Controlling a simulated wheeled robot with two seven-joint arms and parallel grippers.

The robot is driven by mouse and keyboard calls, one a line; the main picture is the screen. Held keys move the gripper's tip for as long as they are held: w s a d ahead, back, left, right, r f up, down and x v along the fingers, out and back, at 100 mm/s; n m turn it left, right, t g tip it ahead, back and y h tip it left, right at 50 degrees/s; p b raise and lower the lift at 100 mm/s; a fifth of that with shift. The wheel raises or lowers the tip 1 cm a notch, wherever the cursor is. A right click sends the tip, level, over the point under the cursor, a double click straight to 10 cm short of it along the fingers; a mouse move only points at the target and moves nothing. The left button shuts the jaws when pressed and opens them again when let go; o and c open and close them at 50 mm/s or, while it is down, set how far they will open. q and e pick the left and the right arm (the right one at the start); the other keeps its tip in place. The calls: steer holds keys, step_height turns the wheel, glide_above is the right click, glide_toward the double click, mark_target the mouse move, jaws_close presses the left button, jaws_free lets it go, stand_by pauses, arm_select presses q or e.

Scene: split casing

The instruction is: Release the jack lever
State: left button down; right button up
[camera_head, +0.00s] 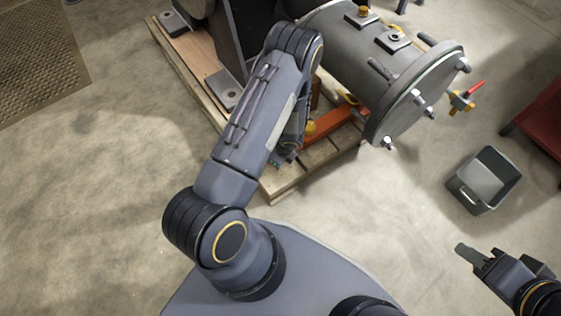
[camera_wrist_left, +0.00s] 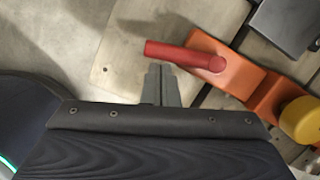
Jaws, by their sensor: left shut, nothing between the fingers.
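The jack lever (camera_wrist_left: 180,55) is a red bar in the left wrist view, joined at its right end to the orange jack body (camera_wrist_left: 243,82). In the head view the orange jack (camera_head: 335,124) lies on the pallet under the casing; my left arm hides the lever there. My left gripper (camera_wrist_left: 161,70) is shut and empty, its tips right at the lever's near side; I cannot tell whether they touch it. My right gripper (camera_head: 461,250) is over the floor at lower right, away from the jack; its fingers look closed with nothing between them.
The grey cylindrical casing (camera_head: 345,45) overhangs the jack on the wooden pallet (camera_head: 283,186). A brass valve with red handle (camera_head: 462,99), a grey bin (camera_head: 484,182) and a red bench (camera_head: 540,125) stand right.

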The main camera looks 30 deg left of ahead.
arm_select(q)
steer(key=shift+s+a, duration=0.1)
steer(key=shift+a, duration=0.2)
arm_select(e)
steer(key=shift+f, duration=0.2)
stand_by(0.3)
